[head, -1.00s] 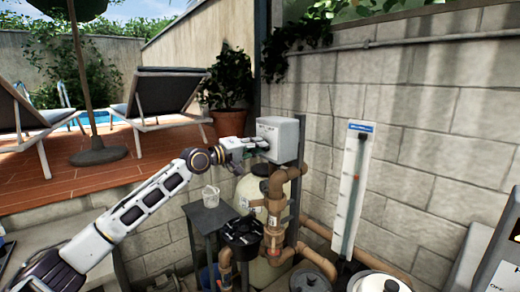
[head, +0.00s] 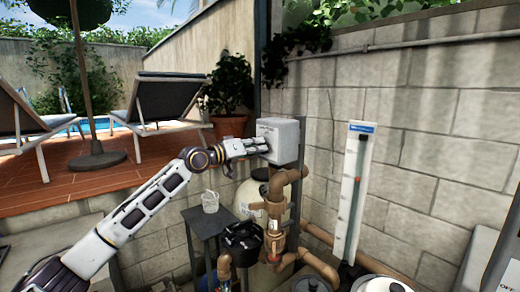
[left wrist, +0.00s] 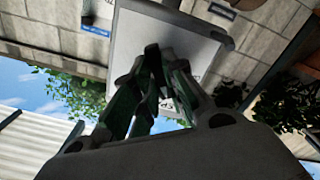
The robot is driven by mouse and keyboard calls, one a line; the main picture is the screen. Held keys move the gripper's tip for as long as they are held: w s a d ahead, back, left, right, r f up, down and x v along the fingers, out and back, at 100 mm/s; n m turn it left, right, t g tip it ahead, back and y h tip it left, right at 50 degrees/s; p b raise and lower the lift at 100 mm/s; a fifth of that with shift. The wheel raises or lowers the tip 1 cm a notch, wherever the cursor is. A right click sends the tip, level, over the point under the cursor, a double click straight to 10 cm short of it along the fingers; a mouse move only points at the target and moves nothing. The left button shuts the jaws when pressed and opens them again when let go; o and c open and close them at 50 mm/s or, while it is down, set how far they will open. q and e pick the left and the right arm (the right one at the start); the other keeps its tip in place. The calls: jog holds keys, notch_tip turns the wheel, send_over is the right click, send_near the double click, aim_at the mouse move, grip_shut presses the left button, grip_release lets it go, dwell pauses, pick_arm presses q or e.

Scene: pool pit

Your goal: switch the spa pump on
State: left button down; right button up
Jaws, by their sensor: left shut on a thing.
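A grey box (head: 284,137) stands on a post against the block wall in the head view. My left gripper (head: 265,146) is at the box's front left side. In the left wrist view its dark green fingers (left wrist: 152,58) come together against the face. They are shut on a small part there, probably the switch, which the fingers hide. I cannot read the switch position. My right gripper is not in view.
Below the box are brown pipes (head: 276,205), a pale tank (head: 248,194) and a black pump lid (head: 242,238). A tall white gauge (head: 352,190) is on the wall to the right.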

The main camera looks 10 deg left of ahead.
pick_arm(q)
jog(key=shift+f+m+b, duration=0.2)
jog(key=shift+m+b, duration=0.9)
jog(key=shift+m, duration=2.6)
jog(key=c, duration=1.4)
grip_release()
jog(key=shift+r, duration=0.1)
jog(key=shift+o, duration=0.2)
jog(key=b+v, duration=0.2)
jog(key=v, duration=0.5)
jog(key=shift+b, duration=0.3)
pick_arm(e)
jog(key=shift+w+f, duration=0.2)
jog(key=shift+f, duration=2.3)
